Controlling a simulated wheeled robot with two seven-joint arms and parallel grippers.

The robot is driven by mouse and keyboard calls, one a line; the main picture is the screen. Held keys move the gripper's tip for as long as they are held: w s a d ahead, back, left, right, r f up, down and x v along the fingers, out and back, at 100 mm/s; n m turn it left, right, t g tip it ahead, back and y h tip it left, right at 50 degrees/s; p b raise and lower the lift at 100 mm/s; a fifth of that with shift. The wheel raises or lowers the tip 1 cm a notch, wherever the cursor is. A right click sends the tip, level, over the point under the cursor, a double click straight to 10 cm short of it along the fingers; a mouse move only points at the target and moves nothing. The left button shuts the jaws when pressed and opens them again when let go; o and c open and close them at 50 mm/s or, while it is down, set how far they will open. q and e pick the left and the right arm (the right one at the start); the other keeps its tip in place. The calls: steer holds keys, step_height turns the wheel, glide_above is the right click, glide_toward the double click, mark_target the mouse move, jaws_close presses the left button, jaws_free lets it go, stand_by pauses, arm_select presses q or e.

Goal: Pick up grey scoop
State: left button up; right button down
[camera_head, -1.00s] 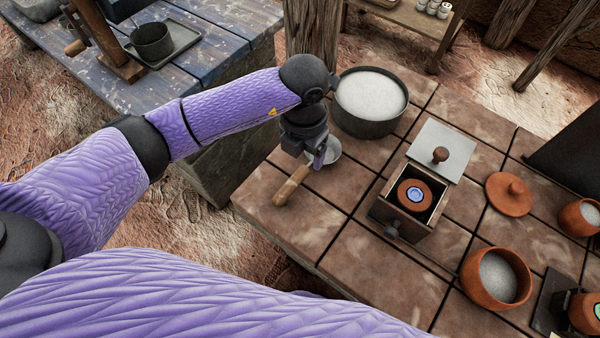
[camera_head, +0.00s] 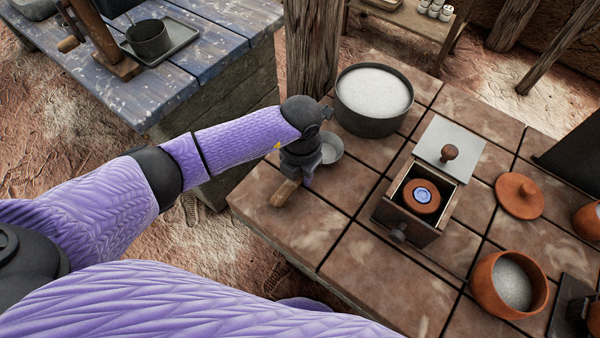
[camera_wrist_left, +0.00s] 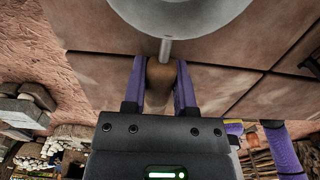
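The grey scoop has a round metal bowl (camera_head: 331,149) and a wooden handle (camera_head: 284,193). It lies near the left corner of the tiled counter (camera_head: 390,270). My left gripper (camera_head: 305,182) is over the handle, pointing down, and hides the middle of the scoop in the head view. In the left wrist view the handle (camera_wrist_left: 162,72) lies between the two purple fingers, one on each side. I cannot tell whether both fingers press on it. The scoop's metal bowl (camera_wrist_left: 180,12) is beyond the fingertips. My right gripper is not in view.
A dark pot of white grains (camera_head: 373,97) stands just behind the scoop. A wooden post (camera_head: 313,60) rises behind the counter.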

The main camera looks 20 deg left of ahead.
arm_select(q)
jaws_close()
steer(key=shift+r, duration=0.1)
